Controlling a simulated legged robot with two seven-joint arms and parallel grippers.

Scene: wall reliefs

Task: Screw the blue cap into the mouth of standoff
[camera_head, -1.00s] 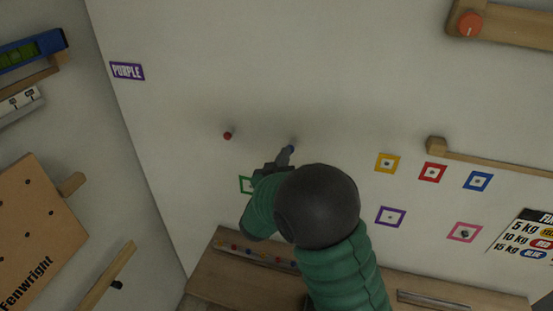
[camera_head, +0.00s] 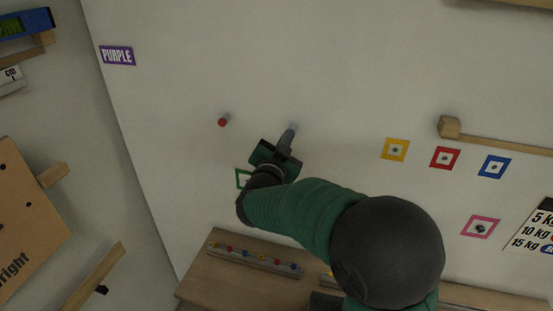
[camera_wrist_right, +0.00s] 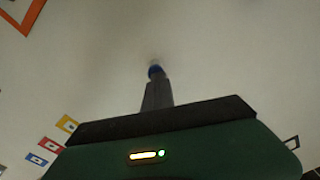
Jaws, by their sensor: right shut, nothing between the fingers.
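The blue cap (camera_wrist_right: 156,71) shows in the right wrist view just past the fingertips of my right gripper (camera_wrist_right: 158,88), against the wall. A small pale shape beyond it seems to be the standoff (camera_wrist_right: 155,62); I cannot tell whether the cap sits in its mouth. In the head view my right gripper (camera_head: 289,137) points at the wall with its fingers together, and the blue cap is not clear there. The right gripper is shut with nothing between its fingers. My left gripper is not in view.
A red cap (camera_head: 223,121) sits on another standoff to the left. A rack (camera_head: 253,256) of several coloured caps lies on the wooden shelf (camera_head: 215,280) below. Coloured square frames and a wooden rail (camera_head: 500,141) are at the right. The wall above is clear.

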